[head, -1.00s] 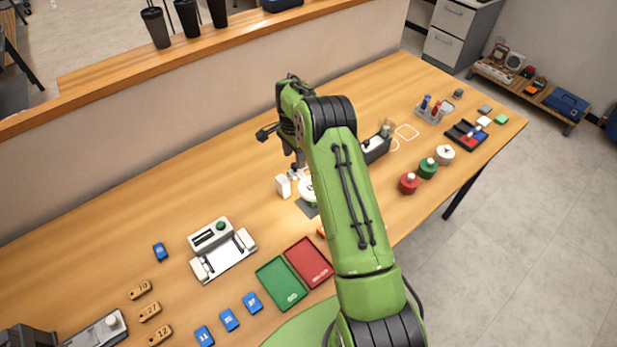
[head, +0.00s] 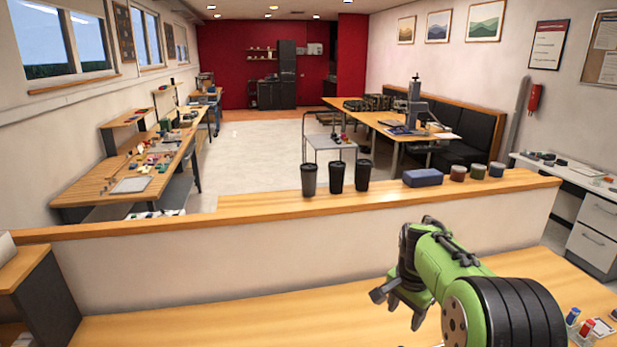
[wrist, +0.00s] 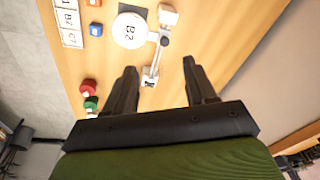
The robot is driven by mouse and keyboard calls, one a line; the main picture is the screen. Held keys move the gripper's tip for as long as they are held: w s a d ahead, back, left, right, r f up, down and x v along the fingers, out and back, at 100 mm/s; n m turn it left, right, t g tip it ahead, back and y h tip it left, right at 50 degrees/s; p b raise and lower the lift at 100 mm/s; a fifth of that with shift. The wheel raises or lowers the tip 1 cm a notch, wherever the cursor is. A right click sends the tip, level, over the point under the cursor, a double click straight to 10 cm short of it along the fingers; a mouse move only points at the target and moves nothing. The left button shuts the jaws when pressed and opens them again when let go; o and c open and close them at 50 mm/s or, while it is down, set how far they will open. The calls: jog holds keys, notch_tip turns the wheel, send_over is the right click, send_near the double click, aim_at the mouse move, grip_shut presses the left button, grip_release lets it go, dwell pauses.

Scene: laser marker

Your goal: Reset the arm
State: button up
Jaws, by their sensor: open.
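My green arm (head: 440,270) reaches up at the lower right of the head view, in front of the low partition wall. My gripper shows at its end in the head view (head: 388,298). In the wrist view my gripper (wrist: 157,78) has its two dark fingers wide apart with nothing between them. It is above the wooden table (wrist: 215,45). Beyond the fingers are a round white piece marked B2 (wrist: 130,31) and a small white-and-grey fixture (wrist: 152,72).
Red (wrist: 88,85) and green (wrist: 91,103) knobs lie left of the fingers in the wrist view. Labelled cards (wrist: 70,25) are at upper left. Black cups (head: 336,177), a blue case (head: 422,177) and several jars stand on the partition ledge (head: 250,208). The table left of my arm looks bare.

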jog(key=s+a+r+n+t, duration=0.1)
jog(key=s+a+r+n, duration=0.15)
jog(key=s+r, duration=0.4)
jog(key=s+a+n+t+b, duration=0.2)
jog(key=s+n, duration=0.6)
jog(key=s, duration=1.5)
jog(key=shift+s+a+f+t+y, duration=0.25)
jog(key=shift+a+f+t, duration=0.2)
jog(key=shift+a, duration=0.65)
jog(key=shift+r, duration=0.1)
